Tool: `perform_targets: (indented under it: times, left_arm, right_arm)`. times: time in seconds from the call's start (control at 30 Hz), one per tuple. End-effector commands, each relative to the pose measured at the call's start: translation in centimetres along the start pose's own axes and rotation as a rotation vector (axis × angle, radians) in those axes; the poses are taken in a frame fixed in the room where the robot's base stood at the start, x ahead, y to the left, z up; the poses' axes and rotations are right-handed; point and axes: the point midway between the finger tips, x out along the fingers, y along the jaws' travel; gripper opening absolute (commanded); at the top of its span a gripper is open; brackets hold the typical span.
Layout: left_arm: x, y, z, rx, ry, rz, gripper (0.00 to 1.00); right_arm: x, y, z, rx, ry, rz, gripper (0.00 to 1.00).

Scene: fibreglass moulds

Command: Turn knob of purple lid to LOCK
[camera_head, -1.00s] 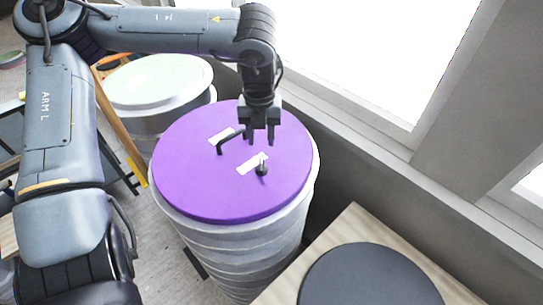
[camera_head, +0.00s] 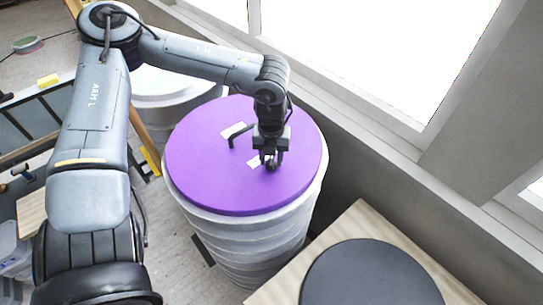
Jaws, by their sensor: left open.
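The purple lid (camera_head: 215,180) lies on top of a tall, light grey ribbed barrel (camera_head: 250,245) in the middle of the view. A black bent handle (camera_head: 240,134) stands on the lid beside a white label (camera_head: 233,130). The label writing is too small to read. My right gripper is not in view.
A second barrel with a pale lid (camera_head: 160,84) stands behind, partly hidden by my left arm. A wooden table with a dark round disc (camera_head: 370,275) is at the lower right. A wall with windows (camera_head: 380,60) runs along the right. A ladder-like frame (camera_head: 35,120) is at left.

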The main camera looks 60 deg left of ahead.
Motion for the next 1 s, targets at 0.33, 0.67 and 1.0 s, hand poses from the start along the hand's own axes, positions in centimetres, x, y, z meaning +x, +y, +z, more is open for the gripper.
perform_targets:
  times: [0.33, 0.67, 1.0]
  left_arm:
    - [0.0, 0.0, 0.0, 0.0, 0.0, 0.0, 0.07]
    - [0.0, 0.0, 0.0, -0.009, 0.0, 0.0, 0.0]
    - [0.3, -0.1, 0.0, -0.149, -0.002, -0.001, 0.0]
  right_arm:
    - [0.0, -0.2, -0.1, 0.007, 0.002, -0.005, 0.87]
    - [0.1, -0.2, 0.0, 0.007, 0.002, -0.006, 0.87]
    - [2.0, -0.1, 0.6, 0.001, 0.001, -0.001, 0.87]
